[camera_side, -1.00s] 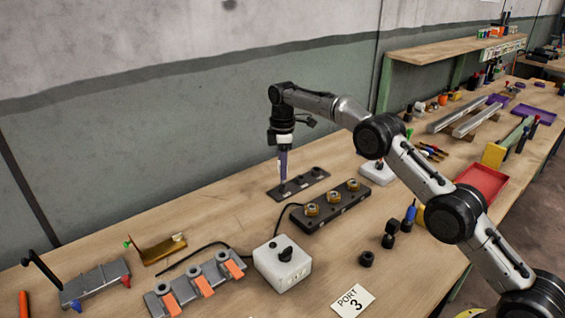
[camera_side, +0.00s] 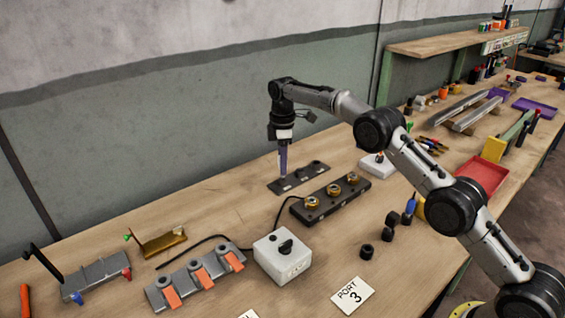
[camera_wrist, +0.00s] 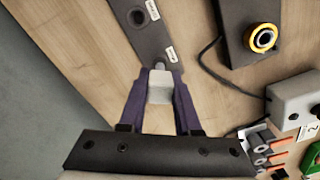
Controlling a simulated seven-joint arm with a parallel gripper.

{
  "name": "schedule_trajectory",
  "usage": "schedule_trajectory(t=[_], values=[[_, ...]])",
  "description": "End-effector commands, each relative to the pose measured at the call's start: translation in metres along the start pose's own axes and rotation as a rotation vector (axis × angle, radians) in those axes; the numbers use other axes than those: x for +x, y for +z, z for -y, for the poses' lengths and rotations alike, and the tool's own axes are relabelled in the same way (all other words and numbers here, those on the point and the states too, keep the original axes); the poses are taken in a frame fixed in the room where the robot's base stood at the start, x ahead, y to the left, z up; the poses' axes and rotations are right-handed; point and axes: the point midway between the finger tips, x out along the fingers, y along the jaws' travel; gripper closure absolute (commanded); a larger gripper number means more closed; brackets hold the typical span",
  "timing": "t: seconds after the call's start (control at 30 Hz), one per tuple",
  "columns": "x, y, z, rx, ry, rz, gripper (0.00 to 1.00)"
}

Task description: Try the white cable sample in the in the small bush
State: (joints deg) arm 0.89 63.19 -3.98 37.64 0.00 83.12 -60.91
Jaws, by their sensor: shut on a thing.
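My gripper (camera_side: 283,168) has purple fingers and points down over the left end of a dark flat plate with holes (camera_side: 312,172). In the wrist view the fingers (camera_wrist: 160,90) are shut on a whitish block-like piece with a rounded grey tip, which I take for the white cable sample (camera_wrist: 160,88). Its tip overlaps the near end of the plate (camera_wrist: 150,40); I cannot tell whether it sits in a hole or above it. A black block (camera_side: 330,203) with brass bushes, including one bush (camera_side: 311,202), stands in front, apart from my gripper. Which bush is small is unclear.
A white box with a black knob (camera_side: 283,256) stands front left of the bush block, with a black cable nearby. A grey rail with orange tabs (camera_side: 196,277) lies left. Black cylinders (camera_side: 387,235) and a red tray (camera_side: 478,175) are to the right. Bare table lies left of the plate.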

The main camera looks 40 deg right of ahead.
Motion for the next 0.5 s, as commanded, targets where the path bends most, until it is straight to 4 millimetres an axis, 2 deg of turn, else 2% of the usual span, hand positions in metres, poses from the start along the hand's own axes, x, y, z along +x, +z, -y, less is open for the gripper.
schedule_trajectory(t=[0.5], values=[[0.0044,-0.0001,-0.0001,0.0,0.001,0.0,1.0]])
